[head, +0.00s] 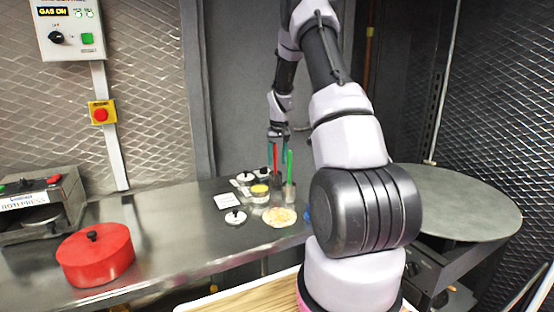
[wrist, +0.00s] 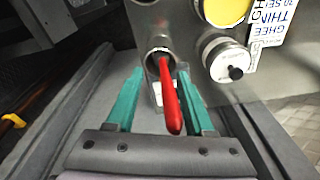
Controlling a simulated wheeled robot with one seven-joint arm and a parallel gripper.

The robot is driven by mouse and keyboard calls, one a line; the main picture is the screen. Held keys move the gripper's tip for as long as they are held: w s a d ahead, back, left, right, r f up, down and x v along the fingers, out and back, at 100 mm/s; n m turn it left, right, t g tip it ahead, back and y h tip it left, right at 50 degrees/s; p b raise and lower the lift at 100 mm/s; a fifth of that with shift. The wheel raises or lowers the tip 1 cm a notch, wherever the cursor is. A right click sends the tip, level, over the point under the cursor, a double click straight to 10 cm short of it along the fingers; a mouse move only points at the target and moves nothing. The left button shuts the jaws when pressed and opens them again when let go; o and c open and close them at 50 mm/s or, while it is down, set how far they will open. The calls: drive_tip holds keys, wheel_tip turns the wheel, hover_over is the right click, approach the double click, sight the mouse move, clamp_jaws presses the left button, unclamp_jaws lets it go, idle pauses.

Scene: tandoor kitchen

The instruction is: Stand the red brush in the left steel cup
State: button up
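The red brush (head: 275,156) stands upright in the left steel cup (head: 277,180) on the counter. In the wrist view the red brush (wrist: 171,100) rises toward the camera, and its lower end sits inside the round rim of a steel cup (wrist: 149,58). My gripper (head: 278,143) is above the cup, with its teal fingers on either side of the handle. In the wrist view my gripper (wrist: 160,90) is open, with a clear gap left of the handle. A green brush (head: 290,163) stands in the right steel cup (head: 290,193).
A yellow-filled pot (head: 260,189), small lidded pots (head: 236,217), a label card (head: 229,201) and a flatbread (head: 279,216) crowd beside the cups. A red pot (head: 95,255) stands further left. The counter (head: 165,225) between is clear. A round griddle (head: 450,205) is at right.

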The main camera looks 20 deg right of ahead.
wheel_tip(320, 180, up, 11)
drive_tip(key=s, duration=0.1)
drive_tip(key=shift+s+f, duration=0.15)
drive_tip(key=shift+s, duration=0.05)
idle(0.4)
idle(0.5)
drive_tip(key=s+a+r+t, duration=0.3)
drive_tip(key=s+a+r, duration=0.8)
drive_tip(key=s+r, duration=0.45)
drive_tip(key=s+a+r+t+y, duration=0.1)
drive_tip(key=s+a, duration=0.2)
drive_tip(key=s, duration=0.6)
drive_tip(key=s+a+r+m+t+y, duration=0.1)
drive_tip(key=s+a, duration=0.3)
drive_tip(key=s, duration=0.5)
drive_tip(key=shift+s+a+r+m+t, duration=0.15)
drive_tip(key=shift+s+r+m+t, duration=0.2)
drive_tip(key=shift+r, duration=0.15)
